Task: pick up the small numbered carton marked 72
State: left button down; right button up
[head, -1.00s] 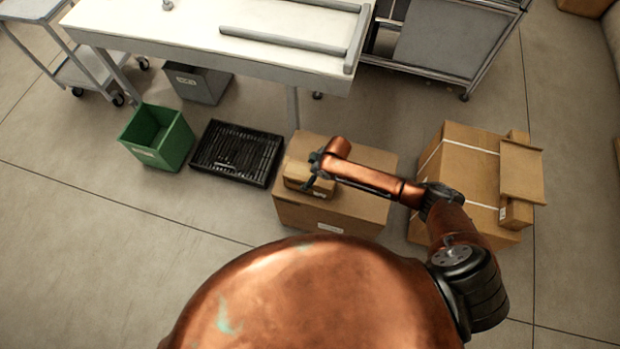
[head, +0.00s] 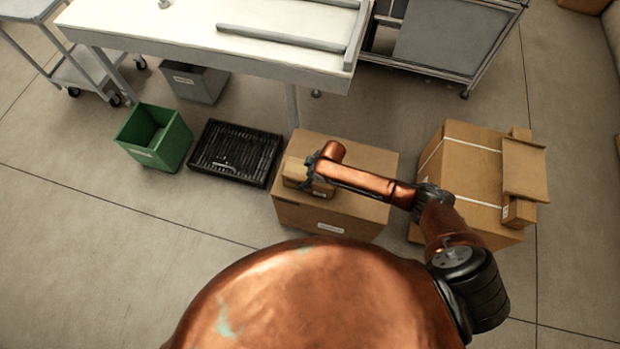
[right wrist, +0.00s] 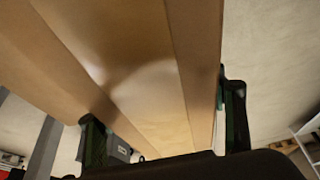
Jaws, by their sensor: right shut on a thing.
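A small brown carton (head: 294,171) is at the top left of a larger closed cardboard box (head: 300,214) in the head view. My right gripper (head: 314,172) is shut on it from above. In the right wrist view the carton (right wrist: 140,80) fills the space between the two dark fingers (right wrist: 165,125). I cannot read its number; its marking is too small and partly hidden by my arm. I cannot tell whether it touches the box top or hangs just above it. My left gripper is not in view.
A black slatted crate (head: 236,153) and a green bin (head: 153,139) stand left of the box. A white-topped table (head: 200,45) is behind. Strapped cartons (head: 465,170) stand at the right. The floor at the left front is clear.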

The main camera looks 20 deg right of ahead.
jog(key=c, duration=1)
jog(key=shift+c, duration=0.2)
jog(key=shift+r, duration=0.15)
